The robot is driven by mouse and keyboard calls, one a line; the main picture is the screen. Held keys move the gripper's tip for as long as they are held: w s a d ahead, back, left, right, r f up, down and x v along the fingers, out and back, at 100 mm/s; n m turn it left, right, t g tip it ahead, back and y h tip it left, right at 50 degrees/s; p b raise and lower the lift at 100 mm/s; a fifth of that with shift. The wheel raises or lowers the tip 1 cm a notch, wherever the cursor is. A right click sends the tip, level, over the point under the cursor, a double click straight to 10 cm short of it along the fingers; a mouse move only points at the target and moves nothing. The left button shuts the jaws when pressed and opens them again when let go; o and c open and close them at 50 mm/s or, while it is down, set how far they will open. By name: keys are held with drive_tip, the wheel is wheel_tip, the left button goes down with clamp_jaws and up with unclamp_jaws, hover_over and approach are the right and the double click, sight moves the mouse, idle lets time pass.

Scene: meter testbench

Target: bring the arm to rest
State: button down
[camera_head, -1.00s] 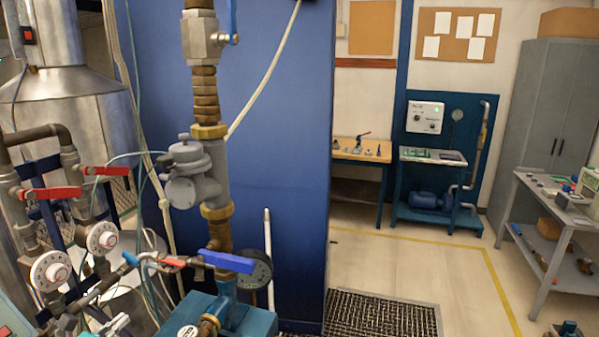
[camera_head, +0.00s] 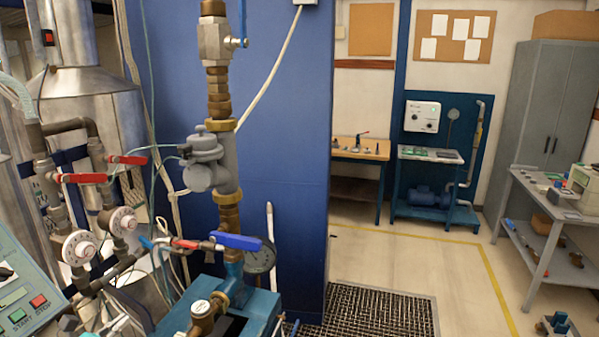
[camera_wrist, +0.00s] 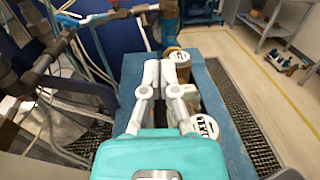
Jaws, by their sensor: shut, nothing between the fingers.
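My gripper (camera_wrist: 166,66) shows in the wrist view, with a teal body and pale jointed fingers. The fingers are together and hold nothing. They lie in the picture over the blue bench (camera_wrist: 215,75), near brass fittings with round white faces. One such face (camera_wrist: 205,128) is just right of the gripper and partly hidden by it. I cannot tell the gap between the fingers and the bench. I cannot make out the gripper for sure in the head view.
The vertical pipe with a grey meter (camera_head: 208,165) and blue-handled valve (camera_head: 236,241) stands mid-left. Red-handled valves (camera_head: 88,178) and a START/STOP console (camera_head: 22,300) are left. A floor grate (camera_head: 385,312) lies right of the bench; open floor extends beyond.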

drive_tip(key=w+d+f+m+g+h, duration=0.1)
drive_tip(key=w+d+f+m+g, duration=0.25)
drive_tip(key=d, duration=0.65)
drive_tip(key=w+d+f+m+g, duration=0.3)
drive_tip(key=w+d+f+m, duration=0.15)
drive_tip(key=d, duration=0.55)
drive_tip(key=w+d+f+m+g+h, duration=0.1)
drive_tip(key=w+d+f+m+g, duration=0.3)
drive_tip(key=d, duration=0.6)
drive_tip(key=s+d+f+m+g+y, duration=0.2)
drive_tip(key=d+m, duration=0.4)
drive_tip(key=d, duration=0.3)
drive_tip(key=s+d+f+m+g+y, duration=0.2)
drive_tip(key=d+m+y, duration=0.1)
drive_tip(key=d+m, duration=0.4)
drive_tip(key=s+d+f+m+g+y, duration=0.2)
drive_tip(key=d+m, duration=0.5)
drive_tip(key=d, duration=0.5)
drive_tip(key=shift+d+f+y, duration=0.3)
drive_tip(key=shift+f+y, duration=0.05)
drive_tip(key=shift+y, duration=0.25)
drive_tip(key=shift+s+g, duration=0.1)
drive_tip(key=shift+g, duration=0.15)
drive_tip(key=c, duration=0.6)
unclamp_jaws()
drive_tip(key=shift+c, duration=0.2)
drive_tip(key=shift+o, duration=0.2)
